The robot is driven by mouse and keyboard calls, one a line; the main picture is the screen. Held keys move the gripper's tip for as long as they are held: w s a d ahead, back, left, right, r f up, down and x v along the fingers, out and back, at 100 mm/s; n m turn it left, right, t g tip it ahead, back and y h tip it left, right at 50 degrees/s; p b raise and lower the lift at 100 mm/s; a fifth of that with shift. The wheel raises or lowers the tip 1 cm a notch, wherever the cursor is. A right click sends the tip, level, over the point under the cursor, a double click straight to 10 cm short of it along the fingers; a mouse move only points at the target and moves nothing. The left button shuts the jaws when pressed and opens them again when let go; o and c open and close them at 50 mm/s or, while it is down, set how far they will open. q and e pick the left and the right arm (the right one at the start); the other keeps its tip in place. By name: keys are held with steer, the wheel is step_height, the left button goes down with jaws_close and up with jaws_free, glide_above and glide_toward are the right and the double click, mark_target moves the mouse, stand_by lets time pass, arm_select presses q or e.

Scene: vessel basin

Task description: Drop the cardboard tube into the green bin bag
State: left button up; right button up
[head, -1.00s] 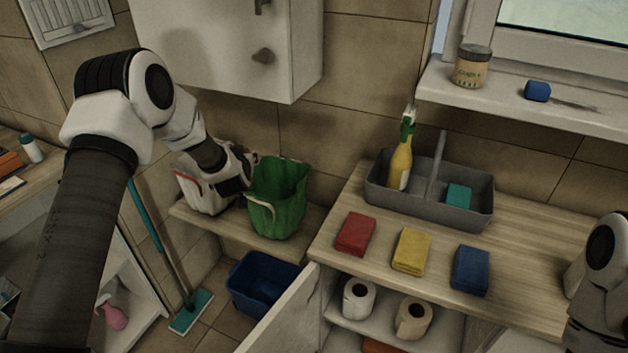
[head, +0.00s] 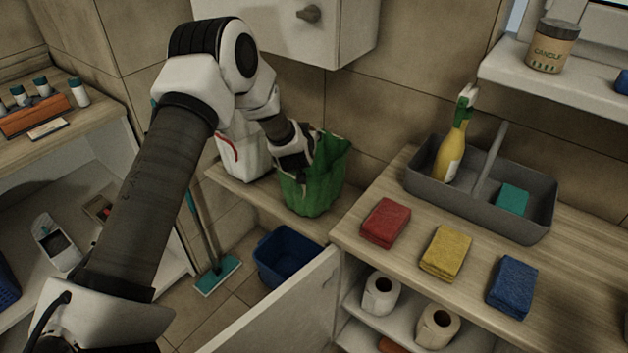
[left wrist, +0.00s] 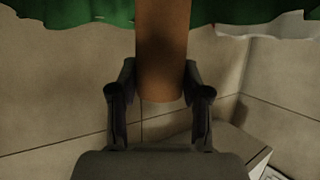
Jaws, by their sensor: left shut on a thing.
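The brown cardboard tube (left wrist: 162,50) is between the fingers of my left gripper (left wrist: 160,92) in the left wrist view, and the gripper is shut on it. The green bin bag (head: 315,190) stands open on the wooden shelf in the head view. My left gripper (head: 298,160) is at the bag's rim, in front of its opening; the tube cannot be made out there. The bag's green edge (left wrist: 75,12) also shows at the top of the left wrist view, behind the tube. My right gripper is out of view.
A white bag (head: 245,150) with a red edge stands left of the green bag. A blue tub (head: 285,258) is below the shelf. To the right, a counter holds red, yellow and blue sponges and a grey caddy (head: 530,220). An open cabinet door (head: 280,315) juts forward.

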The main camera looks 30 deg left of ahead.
arm_select(q)
steer(key=o, duration=0.8)
steer(key=shift+w+f, duration=0.1)
steer(key=shift+f, duration=0.1)
steer(key=v, duration=1.2)
steer(key=shift+a, duration=0.1)
